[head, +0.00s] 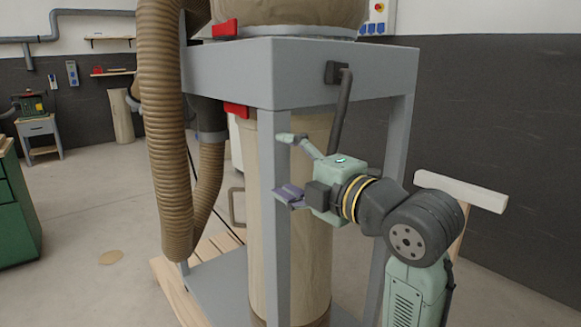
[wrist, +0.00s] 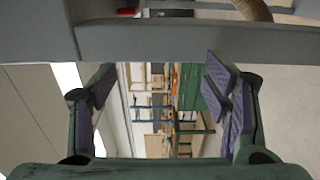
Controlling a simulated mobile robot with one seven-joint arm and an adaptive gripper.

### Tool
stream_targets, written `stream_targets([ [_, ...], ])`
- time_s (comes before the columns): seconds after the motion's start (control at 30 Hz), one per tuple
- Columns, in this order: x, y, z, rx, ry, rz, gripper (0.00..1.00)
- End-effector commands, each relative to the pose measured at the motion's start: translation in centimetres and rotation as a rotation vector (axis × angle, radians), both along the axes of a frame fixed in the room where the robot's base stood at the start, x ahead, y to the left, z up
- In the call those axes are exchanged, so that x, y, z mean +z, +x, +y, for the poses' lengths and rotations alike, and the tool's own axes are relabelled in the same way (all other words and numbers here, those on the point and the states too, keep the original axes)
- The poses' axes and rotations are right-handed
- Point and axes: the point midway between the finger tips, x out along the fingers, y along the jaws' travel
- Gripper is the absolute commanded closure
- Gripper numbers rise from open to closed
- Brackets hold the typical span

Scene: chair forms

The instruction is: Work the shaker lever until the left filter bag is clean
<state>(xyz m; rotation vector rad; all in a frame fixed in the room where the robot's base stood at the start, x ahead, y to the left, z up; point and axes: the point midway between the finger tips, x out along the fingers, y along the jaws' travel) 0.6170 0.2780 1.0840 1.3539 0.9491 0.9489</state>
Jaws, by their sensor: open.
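The shaker lever (head: 342,105) appears to be the dark grey bar on the right face of the grey box (head: 300,75). It hangs down from its pivot, and its lower end reaches the top outline of my gripper. A tan bag (head: 290,12) bulges above the box, cut off by the picture's top. A pale tan bag or cylinder (head: 290,230) hangs below, partly behind a grey post. I cannot tell which is the left filter bag. My gripper (head: 287,166) is open and empty, pointing left near the front post. The wrist view shows its spread purple-padded fingers (wrist: 165,90).
Grey posts (head: 277,200) carry the box close to my gripper; a grey bar crosses the wrist view (wrist: 200,42). A ribbed tan hose (head: 162,130) hangs left. A green cabinet (head: 15,210) stands far left, with open floor between.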

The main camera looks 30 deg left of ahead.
Motion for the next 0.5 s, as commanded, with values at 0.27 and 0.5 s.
stream_targets([
  [0.27,0.0,0.03,-0.01,0.0,0.0,0.0,0.4],
  [0.5,-0.02,-0.2,-0.97,-0.003,0.001,0.0,0.4],
])
